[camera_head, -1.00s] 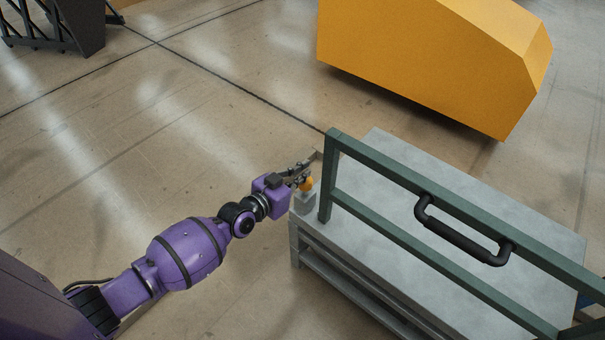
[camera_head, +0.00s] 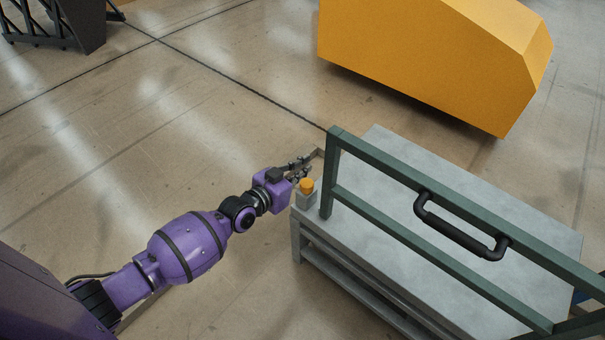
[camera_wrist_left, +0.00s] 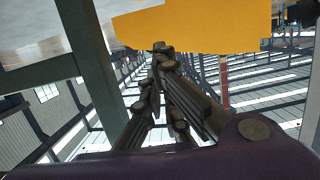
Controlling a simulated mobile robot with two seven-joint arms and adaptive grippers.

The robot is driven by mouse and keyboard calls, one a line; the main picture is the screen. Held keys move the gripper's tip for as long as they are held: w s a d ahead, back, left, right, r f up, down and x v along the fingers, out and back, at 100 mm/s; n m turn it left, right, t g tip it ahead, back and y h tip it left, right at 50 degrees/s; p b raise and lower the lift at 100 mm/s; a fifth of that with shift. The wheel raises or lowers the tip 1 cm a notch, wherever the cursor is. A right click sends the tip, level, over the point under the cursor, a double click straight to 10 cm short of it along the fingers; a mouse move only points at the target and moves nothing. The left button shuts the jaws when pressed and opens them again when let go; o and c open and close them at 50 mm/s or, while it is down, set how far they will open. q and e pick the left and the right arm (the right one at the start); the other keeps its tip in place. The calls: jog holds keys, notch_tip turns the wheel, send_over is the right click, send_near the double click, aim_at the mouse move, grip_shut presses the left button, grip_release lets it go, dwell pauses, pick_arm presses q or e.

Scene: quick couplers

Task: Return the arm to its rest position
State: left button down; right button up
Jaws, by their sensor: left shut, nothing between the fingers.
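My left arm (camera_head: 188,248) is purple and reaches in from the lower left of the head view. Its gripper (camera_head: 306,165) is beside the near left corner of the grey table, close to the green frame's post. The gripper is shut and empty; its fingers also show together in the left wrist view (camera_wrist_left: 162,50). An orange button on a small grey box (camera_head: 306,186) sits on the table corner, just beside the gripper and apart from it. My right gripper is not in view.
A green frame (camera_head: 328,172) with a black handle (camera_head: 460,236) stands along the grey table (camera_head: 385,149). A large yellow block (camera_head: 430,55) stands behind. A dark rack (camera_head: 75,25) is at the far left. Open floor lies left of the table.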

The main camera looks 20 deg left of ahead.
pick_arm(q)
jog(key=v, duration=0.9)
jog(key=shift+s+f, duration=0.25)
jog(key=shift+f, duration=0.05)
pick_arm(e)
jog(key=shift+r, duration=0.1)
pick_arm(q)
jog(key=shift+a, duration=0.1)
